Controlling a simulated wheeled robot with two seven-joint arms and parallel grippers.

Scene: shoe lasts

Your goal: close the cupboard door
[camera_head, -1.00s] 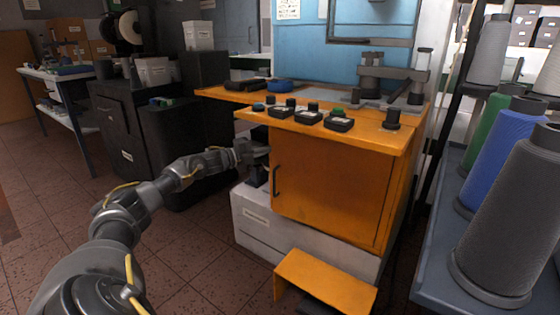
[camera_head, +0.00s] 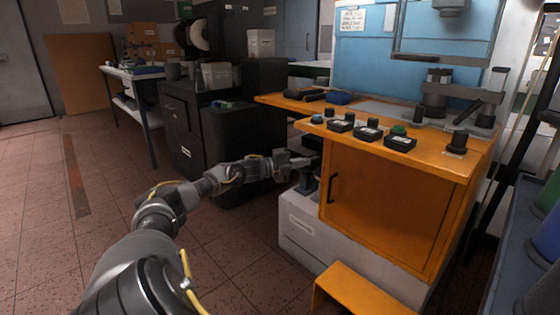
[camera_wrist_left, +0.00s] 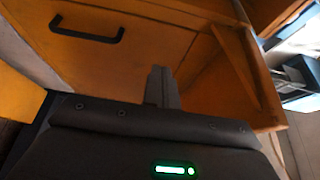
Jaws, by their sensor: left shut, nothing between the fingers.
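The orange cupboard door (camera_head: 390,205) is the front panel under the worktop, with a dark bar handle (camera_head: 331,187) near its left edge. It looks flush or nearly flush with the cupboard; I cannot tell whether a small gap is left. My left gripper (camera_head: 308,162) is at the door's upper left, beside the handle, its tips partly hidden in the dark under the worktop. In the left wrist view the shut, empty fingers (camera_wrist_left: 161,87) show in front of an orange panel (camera_wrist_left: 130,60) with a dark handle (camera_wrist_left: 87,32). I cannot tell whether they touch it. My right gripper is out of view.
The orange worktop (camera_head: 440,150) overhangs the door and holds several black control boxes. A white base (camera_head: 305,235) lies below, with a low orange step (camera_head: 365,292) in front. Black cabinets (camera_head: 235,150) stand behind my left arm. Floor at the left is open.

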